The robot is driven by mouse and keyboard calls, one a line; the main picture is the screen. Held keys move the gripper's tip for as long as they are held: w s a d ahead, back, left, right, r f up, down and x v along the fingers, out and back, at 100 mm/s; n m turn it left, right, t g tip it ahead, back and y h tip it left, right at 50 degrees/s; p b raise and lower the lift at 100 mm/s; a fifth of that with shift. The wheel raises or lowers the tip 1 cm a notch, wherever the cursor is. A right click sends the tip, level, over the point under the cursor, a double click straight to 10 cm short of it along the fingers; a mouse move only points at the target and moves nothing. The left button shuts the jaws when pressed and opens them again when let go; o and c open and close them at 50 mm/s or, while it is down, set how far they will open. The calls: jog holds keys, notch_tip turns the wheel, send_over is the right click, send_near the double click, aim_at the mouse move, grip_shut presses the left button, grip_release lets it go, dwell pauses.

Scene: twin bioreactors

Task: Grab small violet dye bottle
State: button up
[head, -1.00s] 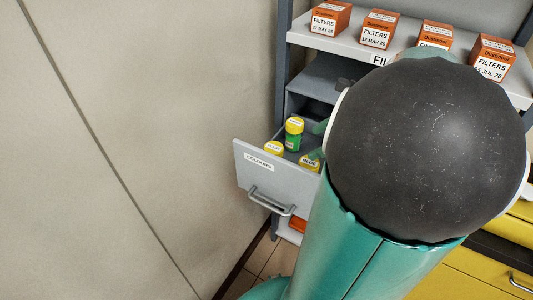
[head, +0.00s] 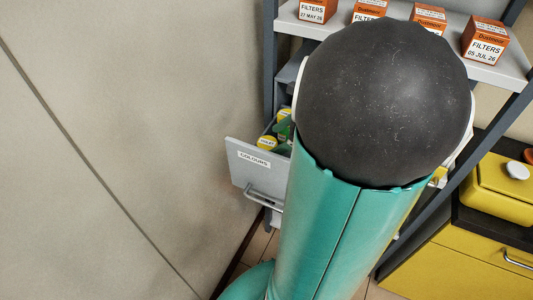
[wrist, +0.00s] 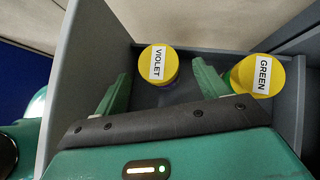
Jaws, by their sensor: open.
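The violet dye bottle (wrist: 158,64) has a yellow lid with a "VIOLET" label and stands in the drawer. Its lid also shows in the head view (head: 267,143), at the drawer's front. In the wrist view my gripper (wrist: 161,71) is open, with one green finger left of the violet bottle and one right of it. The violet lid lies between and slightly beyond the fingertips; I cannot tell whether they touch it. The green bottle (wrist: 262,74), with a yellow lid, stands just right of the right finger. My arm hides much of the drawer in the head view.
The open grey drawer (head: 240,172) is labelled "COLOURS"; its walls are close around the bottles. A shelf (head: 400,52) above holds several orange filter boxes. A wall is at the left, and yellow cabinets (head: 450,265) stand at the right.

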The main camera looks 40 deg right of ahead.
aim_at(269, 142)
jog(key=x, duration=0.6)
jog(key=shift+a+r, duration=0.1)
jog(key=shift+c, duration=0.4)
jog(key=c, duration=1.1)
